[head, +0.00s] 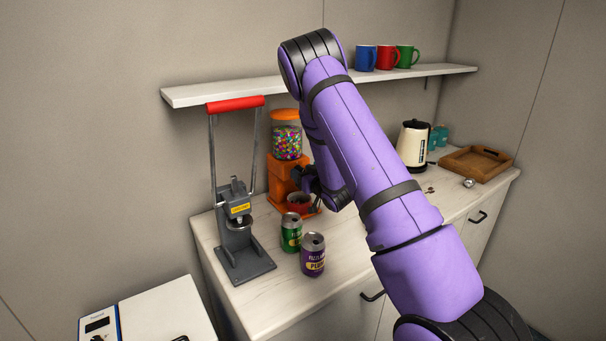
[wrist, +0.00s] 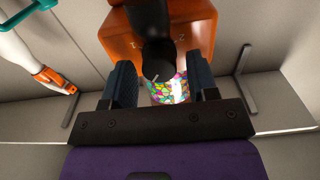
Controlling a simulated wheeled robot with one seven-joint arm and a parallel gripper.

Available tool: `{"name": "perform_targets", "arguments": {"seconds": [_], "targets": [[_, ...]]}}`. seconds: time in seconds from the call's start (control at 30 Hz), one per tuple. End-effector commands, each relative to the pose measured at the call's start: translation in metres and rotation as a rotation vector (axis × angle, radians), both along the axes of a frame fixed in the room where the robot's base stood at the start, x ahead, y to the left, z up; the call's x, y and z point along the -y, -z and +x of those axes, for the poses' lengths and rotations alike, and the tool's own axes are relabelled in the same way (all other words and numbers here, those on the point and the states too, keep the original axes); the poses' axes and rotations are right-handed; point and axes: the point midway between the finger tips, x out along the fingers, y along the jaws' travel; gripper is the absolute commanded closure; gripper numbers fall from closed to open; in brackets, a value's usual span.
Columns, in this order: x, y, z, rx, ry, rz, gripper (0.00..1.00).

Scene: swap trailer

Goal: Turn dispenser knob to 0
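The candy dispenser (head: 283,180) stands on the counter, orange with a clear jar of coloured candies (head: 286,138). In the wrist view its orange body (wrist: 190,35) is at the top and the candies (wrist: 165,92) are below it. A dark round knob (wrist: 158,62) juts from the body toward the camera, with a short pale mark on its face. My gripper (wrist: 161,82) is open, its two fingers apart on either side of the knob's line. I cannot tell if they touch it. In the head view my gripper (head: 310,182) is at the dispenser's front, partly hidden by my arm.
Green (head: 291,233) and purple (head: 313,256) cans stand in front. A press with a red handle (head: 236,104) is at left. A shelf (head: 220,91) runs above. A kettle (head: 412,145) and wooden tray (head: 476,164) are at right.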

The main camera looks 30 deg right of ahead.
Motion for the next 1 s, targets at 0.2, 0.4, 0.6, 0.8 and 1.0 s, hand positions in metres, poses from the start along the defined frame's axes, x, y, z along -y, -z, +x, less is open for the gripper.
{"name": "perform_targets", "arguments": {"seconds": [0.2,0.4,0.6,0.8,1.0], "targets": [[0.0,0.0001,-0.0002,0.0,0.0,0.0,0.88],[-0.0002,0.0001,-0.0003,0.002,0.0,-0.052,0.88],[-0.0009,0.0003,-0.0004,0.007,0.0,-0.231,0.88],[-0.0014,0.0006,-0.0004,0.012,0.0,-0.367,0.88],[-0.0015,0.0007,-0.0006,0.013,0.0,-0.398,0.88]]}}
